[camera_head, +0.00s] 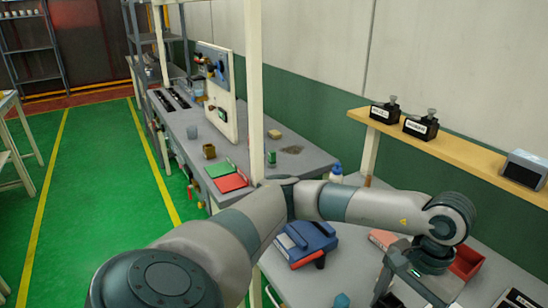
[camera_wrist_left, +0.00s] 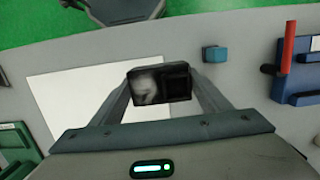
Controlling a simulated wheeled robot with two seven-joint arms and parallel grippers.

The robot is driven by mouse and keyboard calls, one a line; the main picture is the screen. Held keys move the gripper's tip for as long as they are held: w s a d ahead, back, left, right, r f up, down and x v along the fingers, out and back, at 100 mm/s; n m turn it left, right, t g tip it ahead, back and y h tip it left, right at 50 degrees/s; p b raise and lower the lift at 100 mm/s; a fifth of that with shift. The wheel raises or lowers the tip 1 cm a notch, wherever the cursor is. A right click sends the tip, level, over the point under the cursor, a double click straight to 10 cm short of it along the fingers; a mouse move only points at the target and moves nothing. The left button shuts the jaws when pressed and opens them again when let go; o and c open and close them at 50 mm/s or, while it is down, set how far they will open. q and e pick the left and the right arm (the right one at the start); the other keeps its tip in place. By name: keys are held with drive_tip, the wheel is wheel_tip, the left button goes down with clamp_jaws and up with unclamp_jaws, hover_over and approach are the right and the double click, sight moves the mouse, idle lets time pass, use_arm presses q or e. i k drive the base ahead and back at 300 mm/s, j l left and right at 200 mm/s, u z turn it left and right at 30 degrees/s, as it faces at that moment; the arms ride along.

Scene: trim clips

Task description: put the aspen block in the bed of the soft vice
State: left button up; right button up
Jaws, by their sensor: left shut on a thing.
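My left gripper (camera_wrist_left: 160,84) is shut on a dark block with a pale smear on its face (camera_wrist_left: 146,86), held between the fingertips in the left wrist view. I cannot tell from its look whether this is the aspen block. In the head view my left gripper (camera_head: 400,290) points down over the near bench, and its fingertips are hard to see. A blue vice-like tool with a red part (camera_head: 307,238) stands left of it on the bench. A similar blue body with a red bar (camera_wrist_left: 299,83) shows at the right of the wrist view. My right gripper is out of view.
A small blue block (camera_wrist_left: 214,54) and a white sheet (camera_wrist_left: 75,100) lie on the grey bench top. A red bin (camera_head: 467,262) is right of the gripper. A wooden shelf (camera_head: 450,148) with black boxes overhangs the right. A post (camera_head: 255,90) stands at the bench.

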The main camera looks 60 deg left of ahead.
sight(307, 232)
drive_tip(key=i+j+u, duration=0.2)
drive_tip(key=j, duration=0.2)
drive_tip(key=j+u, duration=0.2)
drive_tip(key=j, duration=0.25)
drive_tip(key=i+j+u, duration=0.25)
drive_tip(key=k+j, duration=0.05)
drive_tip(key=j, duration=0.05)
